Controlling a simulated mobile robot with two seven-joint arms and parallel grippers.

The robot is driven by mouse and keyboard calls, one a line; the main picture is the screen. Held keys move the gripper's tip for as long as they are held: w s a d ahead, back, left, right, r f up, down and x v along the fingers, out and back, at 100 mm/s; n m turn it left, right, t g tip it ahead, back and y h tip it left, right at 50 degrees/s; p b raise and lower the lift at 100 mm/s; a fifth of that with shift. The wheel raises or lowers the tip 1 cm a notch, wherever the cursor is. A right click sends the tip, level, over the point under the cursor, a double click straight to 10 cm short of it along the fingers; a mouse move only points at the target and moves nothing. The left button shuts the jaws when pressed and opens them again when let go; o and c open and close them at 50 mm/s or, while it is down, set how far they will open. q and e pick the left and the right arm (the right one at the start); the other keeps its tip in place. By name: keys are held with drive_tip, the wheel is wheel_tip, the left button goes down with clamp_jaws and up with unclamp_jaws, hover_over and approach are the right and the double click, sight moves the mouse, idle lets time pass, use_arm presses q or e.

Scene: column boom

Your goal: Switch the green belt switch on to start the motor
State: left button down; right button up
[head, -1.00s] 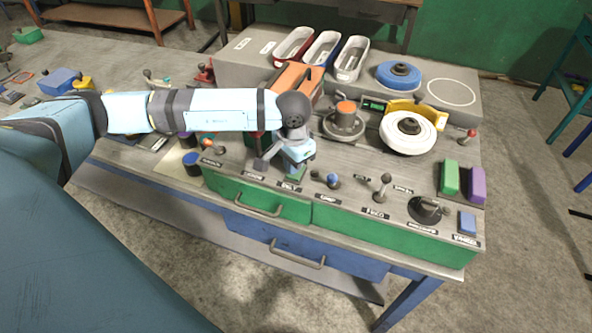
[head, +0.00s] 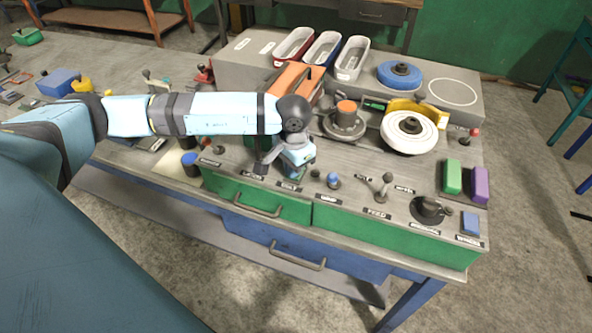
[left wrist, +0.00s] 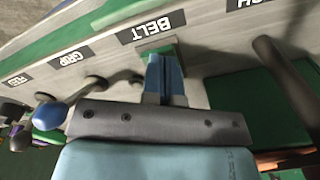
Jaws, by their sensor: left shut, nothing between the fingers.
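The green belt switch (left wrist: 152,46) sits by the BELT label (left wrist: 150,25) in the left wrist view, partly hidden by my fingers. In the head view the BELT label (head: 289,187) lies on the bench front, just below my left gripper (head: 299,165). The gripper is shut and empty and points down at the switch. In the left wrist view its blue fingertips (left wrist: 164,58) are right at the green switch. I cannot tell whether they touch it, or which way the switch is set. My right gripper is not in view.
A dark lever (left wrist: 285,90) stands close beside the gripper. On the other side are a blue-knobbed control (head: 333,181) and the feed lever (head: 383,186). A white wheel (head: 408,130) and a motor-like unit with an orange top (head: 345,120) stand behind.

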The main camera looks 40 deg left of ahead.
use_arm(q)
drive_tip(key=shift+f+b, duration=0.35)
drive_tip(key=shift+r, duration=0.15)
drive_tip(key=shift+r+p, duration=0.3)
drive_tip(key=shift+r, duration=0.25)
drive_tip(key=shift+r+p, duration=0.8)
drive_tip(key=shift+r, duration=2.05)
drive_tip(key=shift+f, duration=0.1)
